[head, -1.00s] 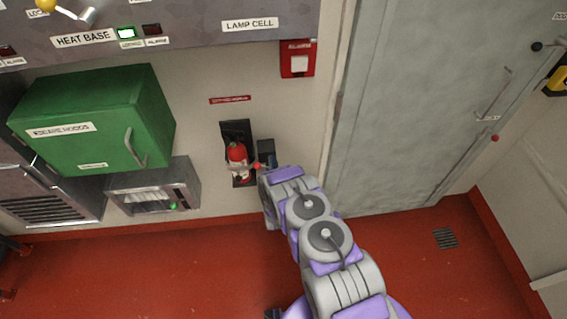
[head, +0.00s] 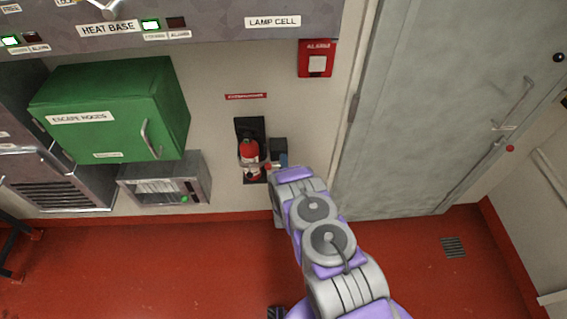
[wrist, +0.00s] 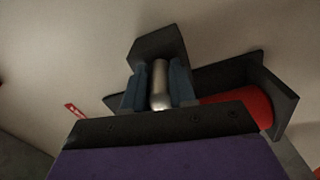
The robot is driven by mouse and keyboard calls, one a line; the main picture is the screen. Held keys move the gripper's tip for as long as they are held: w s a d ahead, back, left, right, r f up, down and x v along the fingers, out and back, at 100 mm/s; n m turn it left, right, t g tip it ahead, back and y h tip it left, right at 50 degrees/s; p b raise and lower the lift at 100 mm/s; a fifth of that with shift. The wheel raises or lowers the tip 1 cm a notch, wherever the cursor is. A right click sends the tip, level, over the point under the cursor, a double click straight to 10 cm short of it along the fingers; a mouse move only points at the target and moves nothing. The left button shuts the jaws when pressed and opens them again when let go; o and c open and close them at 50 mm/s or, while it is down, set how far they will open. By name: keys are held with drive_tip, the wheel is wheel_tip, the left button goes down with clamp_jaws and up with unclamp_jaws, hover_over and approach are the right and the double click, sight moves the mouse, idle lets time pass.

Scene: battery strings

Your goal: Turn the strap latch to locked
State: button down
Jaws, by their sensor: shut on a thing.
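The red fire extinguisher (head: 250,150) hangs on a black wall bracket below a red label. In the wrist view its red body (wrist: 240,108) lies to the right, partly hidden by my wrist. A silver, rounded latch handle (wrist: 160,82) stands between the two dark blue fingers of my gripper (wrist: 159,90), which is shut on it. A dark block (wrist: 160,47) sits behind the handle. In the head view my gripper (head: 282,161) is just right of the extinguisher, mostly hidden by my arm. The latch's exact angle cannot be told.
A red alarm box (head: 316,60) is on the wall above. A green escape-hood cabinet (head: 110,110) and a grey box (head: 165,180) stand to the left. A grey door (head: 440,100) is to the right. The red floor (head: 150,265) is open in front.

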drive_tip(key=shift+s+a+f, duration=0.1)
drive_tip(key=shift+f, duration=0.1)
drive_tip(key=c, duration=1.2)
unclamp_jaws()
drive_tip(key=shift+o, duration=1.4)
drive_tip(key=shift+a, duration=0.15)
drive_tip(key=shift+r, duration=0.1)
drive_tip(key=shift+s, duration=0.2)
drive_tip(key=s+p, duration=0.5)
drive_tip(key=s, duration=1.1)
drive_tip(key=shift+s+p, duration=0.35)
drive_tip(key=shift+s, duration=0.05)
